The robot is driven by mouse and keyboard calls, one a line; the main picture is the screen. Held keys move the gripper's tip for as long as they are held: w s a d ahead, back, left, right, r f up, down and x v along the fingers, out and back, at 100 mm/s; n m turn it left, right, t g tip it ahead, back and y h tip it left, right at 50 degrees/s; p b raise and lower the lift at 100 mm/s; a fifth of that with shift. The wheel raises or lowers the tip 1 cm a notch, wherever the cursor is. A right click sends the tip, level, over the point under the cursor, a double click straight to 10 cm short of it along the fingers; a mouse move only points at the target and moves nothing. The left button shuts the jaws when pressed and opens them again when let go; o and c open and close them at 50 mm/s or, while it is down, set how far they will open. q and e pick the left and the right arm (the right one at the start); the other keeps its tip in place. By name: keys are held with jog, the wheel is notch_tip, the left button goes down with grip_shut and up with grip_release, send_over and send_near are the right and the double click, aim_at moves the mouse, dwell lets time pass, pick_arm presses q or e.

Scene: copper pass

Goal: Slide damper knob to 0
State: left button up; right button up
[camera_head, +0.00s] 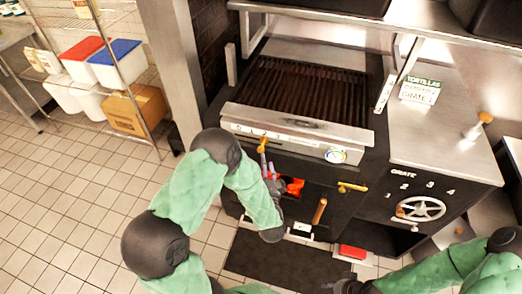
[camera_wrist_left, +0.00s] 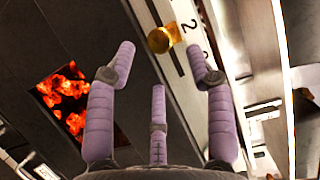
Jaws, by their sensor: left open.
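The brass damper knob (camera_head: 263,143) is on the pale front strip below the grill. In the left wrist view the knob (camera_wrist_left: 159,40) lies beside a scale where the digit 2 is readable; other marks are partly hidden by a finger. My left gripper (camera_head: 265,168) is just below the knob in the head view. In its wrist view the left gripper (camera_wrist_left: 160,58) has its purple fingers spread, with the knob between the upper two tips in the picture; I cannot tell whether they touch it. My right gripper (camera_head: 345,285) is partly visible at the bottom edge, its fingers unclear.
The grill grate (camera_head: 308,90) is above the strip. Glowing coals (camera_head: 294,186) show in an opening below, also in the wrist view (camera_wrist_left: 65,98). A brass handle (camera_head: 352,187), a wooden handle (camera_head: 319,211) and a handwheel (camera_head: 421,208) stick out nearby. A dark mat (camera_head: 285,262) lies on the floor.

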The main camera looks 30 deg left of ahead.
aim_at(261, 151)
pick_arm(q)
jog(key=b+x, duration=0.1)
jog(key=x, duration=0.6)
jog(key=shift+w+a+b, duration=0.15)
jog(key=shift+w+b, duration=0.05)
jog(key=shift+b, duration=0.1)
grip_shut()
